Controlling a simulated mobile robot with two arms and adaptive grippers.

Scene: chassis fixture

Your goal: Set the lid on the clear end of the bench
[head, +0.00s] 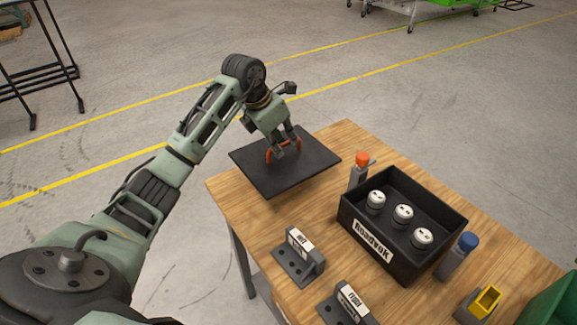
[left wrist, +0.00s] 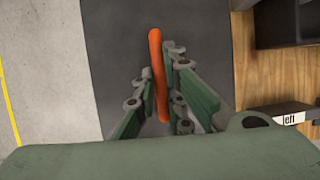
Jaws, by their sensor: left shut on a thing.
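The lid (head: 308,158) is a flat dark square panel with an orange handle (head: 270,156) on top. It is at the far left end of the wooden bench (head: 230,190), and its left part reaches past the bench edge. I cannot tell whether it touches the bench top. My left gripper (head: 283,149) is above the lid, shut on the orange handle. In the left wrist view the fingers (left wrist: 160,105) stand on both sides of the handle (left wrist: 157,65), with the dark lid (left wrist: 120,50) below. My right gripper is not in view.
An open black box (head: 359,238) labelled Readvok holds several white-topped cylinders. Orange-capped (head: 360,165) and blue-capped (head: 462,252) posts stand beside it. Two grey labelled blocks (head: 299,258) (head: 345,305) are in front. A yellow piece (head: 485,301) sits at the right.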

